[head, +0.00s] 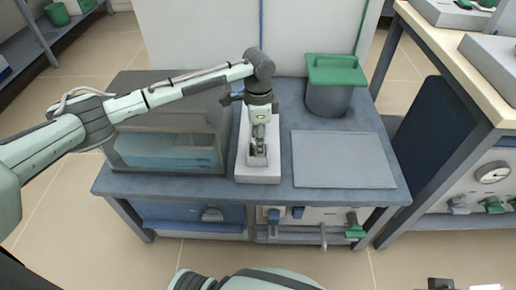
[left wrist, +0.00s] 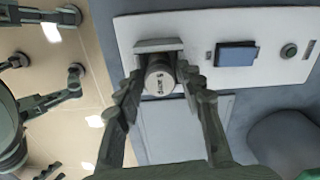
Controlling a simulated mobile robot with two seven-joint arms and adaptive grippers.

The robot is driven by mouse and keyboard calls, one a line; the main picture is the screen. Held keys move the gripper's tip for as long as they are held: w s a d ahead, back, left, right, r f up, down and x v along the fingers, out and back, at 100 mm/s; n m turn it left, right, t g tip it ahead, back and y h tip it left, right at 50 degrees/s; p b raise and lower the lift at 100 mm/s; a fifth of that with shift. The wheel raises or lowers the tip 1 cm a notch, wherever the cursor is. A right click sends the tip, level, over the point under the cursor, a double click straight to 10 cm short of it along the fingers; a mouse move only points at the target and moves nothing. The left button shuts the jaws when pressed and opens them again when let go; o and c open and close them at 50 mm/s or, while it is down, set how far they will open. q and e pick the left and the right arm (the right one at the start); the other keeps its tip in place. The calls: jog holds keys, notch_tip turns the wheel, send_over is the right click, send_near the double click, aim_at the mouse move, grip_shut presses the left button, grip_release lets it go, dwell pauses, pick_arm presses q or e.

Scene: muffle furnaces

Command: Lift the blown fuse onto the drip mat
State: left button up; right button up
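The blown fuse (left wrist: 159,80), a pale cylinder with dark marks on its end, stands upright in a clip at the front end of a white fuse block (head: 258,175). My left gripper (head: 258,150) points down over that end. In the left wrist view its fingers (left wrist: 160,88) close in on both sides of the fuse and appear to touch it. The drip mat (head: 343,160), a flat grey-blue rectangle, lies bare to the right of the block. It also shows in the left wrist view (left wrist: 190,135).
A glass-sided box (head: 170,150) stands left of the block, under my left arm. A grey bin with a green lid (head: 336,72) stands behind the mat. A blue switch (left wrist: 236,54) and a dark knob (left wrist: 289,51) sit farther along the block.

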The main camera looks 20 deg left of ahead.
pick_arm(q)
grip_shut()
pick_arm(e)
jog(key=shift+f, duration=0.1)
pick_arm(q)
jog(key=shift+r, duration=0.1)
jog(key=shift+r, duration=0.25)
notch_tip(320, 180, up, 9)
jog(key=shift+f+p, duration=0.2)
jog(key=shift+p, duration=0.3)
jog(key=shift+r, duration=0.4)
pick_arm(e)
jog(key=shift+x, duration=1.25)
